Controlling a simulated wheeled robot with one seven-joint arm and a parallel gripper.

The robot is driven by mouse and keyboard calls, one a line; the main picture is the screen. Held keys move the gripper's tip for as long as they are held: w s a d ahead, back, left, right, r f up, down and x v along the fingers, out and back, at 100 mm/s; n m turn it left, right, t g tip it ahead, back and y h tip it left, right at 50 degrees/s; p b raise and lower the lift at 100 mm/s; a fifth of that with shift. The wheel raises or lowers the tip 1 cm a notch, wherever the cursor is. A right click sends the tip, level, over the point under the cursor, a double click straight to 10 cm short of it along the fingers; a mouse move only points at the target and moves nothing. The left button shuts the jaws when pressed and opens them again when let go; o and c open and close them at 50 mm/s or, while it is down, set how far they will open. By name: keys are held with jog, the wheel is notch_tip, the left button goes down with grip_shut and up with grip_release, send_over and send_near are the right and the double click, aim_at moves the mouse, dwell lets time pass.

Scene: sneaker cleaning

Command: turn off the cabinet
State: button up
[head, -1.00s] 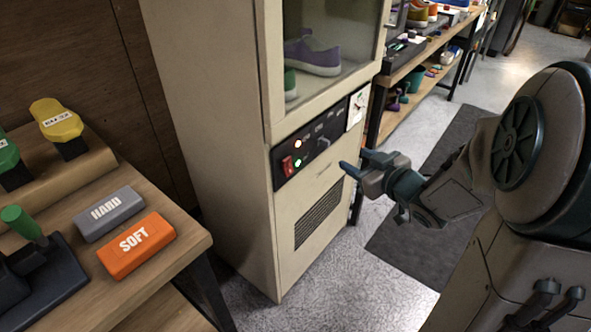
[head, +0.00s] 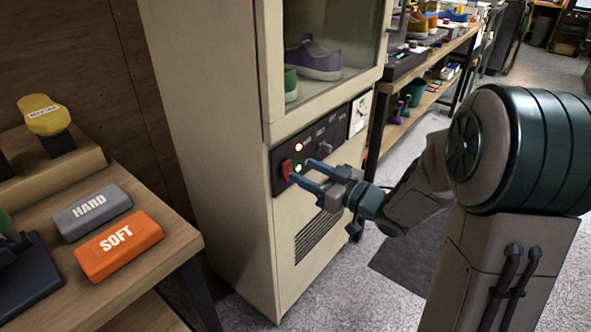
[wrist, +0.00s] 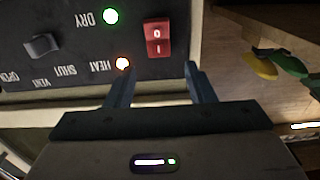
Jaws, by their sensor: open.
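The beige cabinet (head: 205,110) stands in the middle of the head view, with a black control panel (head: 335,130) under its glass door. A red rocker switch (head: 286,168) marked 0 is at the panel's left end; it also shows in the wrist view (wrist: 157,37). Beside it, an orange HEAT light (wrist: 122,63) and a green DRY light (wrist: 110,16) are lit. A dark selector knob (wrist: 42,45) is farther along. My gripper (head: 302,172) is open and empty, its fingertips close to the panel near the switch. I cannot tell whether they touch.
Shoes (head: 314,60) are behind the cabinet's glass. A wooden table (head: 165,262) at the left holds a grey HARD block (head: 92,212) and an orange SOFT block (head: 119,246). A shelf (head: 440,50) with shoes stands behind the cabinet at the right.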

aim_at(288, 164)
jog(key=shift+x, duration=2.15)
jog(key=c, duration=1)
jog(key=f+t+y+b, duration=0.1)
jog(key=b, duration=0.3)
jog(key=shift+d, duration=0.15)
jog(key=y+b, duration=0.1)
jog(key=b, duration=0.1)
jog(key=t+b, duration=0.1)
jog(key=b, duration=0.2)
jog(key=shift+s+d+f+y, duration=0.1)
jog(key=shift+s+f+y, duration=0.05)
jog(key=shift+f+y, duration=0.2)
jog(key=shift+r+t+y+b, duration=0.15)
jog(key=shift+t+y+b, duration=0.25)
jog(key=shift+b, duration=0.5)
jog(key=shift+r, duration=0.1)
